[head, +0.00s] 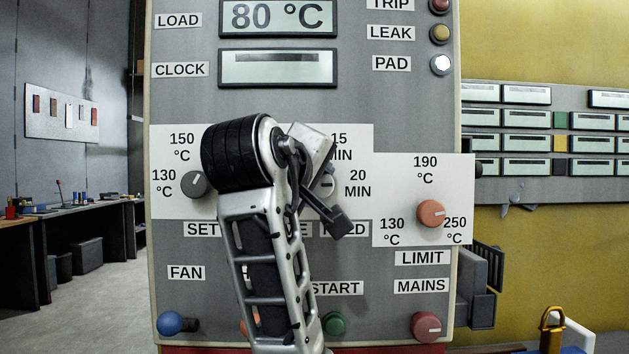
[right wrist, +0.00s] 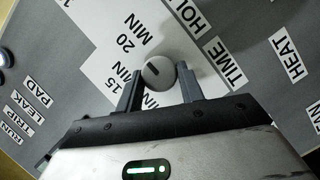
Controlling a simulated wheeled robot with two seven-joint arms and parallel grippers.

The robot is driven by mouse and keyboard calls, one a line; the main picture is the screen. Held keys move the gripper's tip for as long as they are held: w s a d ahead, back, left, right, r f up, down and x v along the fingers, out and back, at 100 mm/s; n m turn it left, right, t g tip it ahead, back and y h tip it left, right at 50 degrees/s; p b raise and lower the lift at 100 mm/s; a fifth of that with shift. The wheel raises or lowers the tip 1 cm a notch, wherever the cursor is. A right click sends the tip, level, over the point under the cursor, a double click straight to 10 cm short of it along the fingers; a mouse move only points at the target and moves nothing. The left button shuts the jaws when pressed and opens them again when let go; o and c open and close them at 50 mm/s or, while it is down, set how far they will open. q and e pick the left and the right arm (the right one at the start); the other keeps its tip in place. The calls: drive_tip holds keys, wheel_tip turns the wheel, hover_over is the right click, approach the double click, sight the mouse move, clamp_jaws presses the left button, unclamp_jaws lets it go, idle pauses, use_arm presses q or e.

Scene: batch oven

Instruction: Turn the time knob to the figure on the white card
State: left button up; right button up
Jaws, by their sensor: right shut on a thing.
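The time knob (right wrist: 158,72) is a round grey knob with a dark mark, on a white scale plate. In the right wrist view it sits between the two fingers of my right gripper (right wrist: 159,88), which is shut on it. The mark seems to lie toward the gap between the 15 MIN and 20 MIN figures. In the head view my right gripper (head: 324,188) and forearm cover most of the knob and part of its scale. I cannot make out a separate white card with a set figure. My left gripper is out of view.
A grey knob (head: 196,184) with 130 and 150 °C is left of my arm. An orange limit knob (head: 431,213) is on the right. Below are a blue fan knob (head: 170,323), a green start button (head: 334,323) and a red mains knob (head: 425,326). The load display (head: 278,17) reads 80 °C.

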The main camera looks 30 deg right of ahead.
drive_tip(key=shift+f, duration=0.1)
idle(0.4)
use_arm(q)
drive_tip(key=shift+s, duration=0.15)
use_arm(e)
drive_tip(key=o, duration=1)
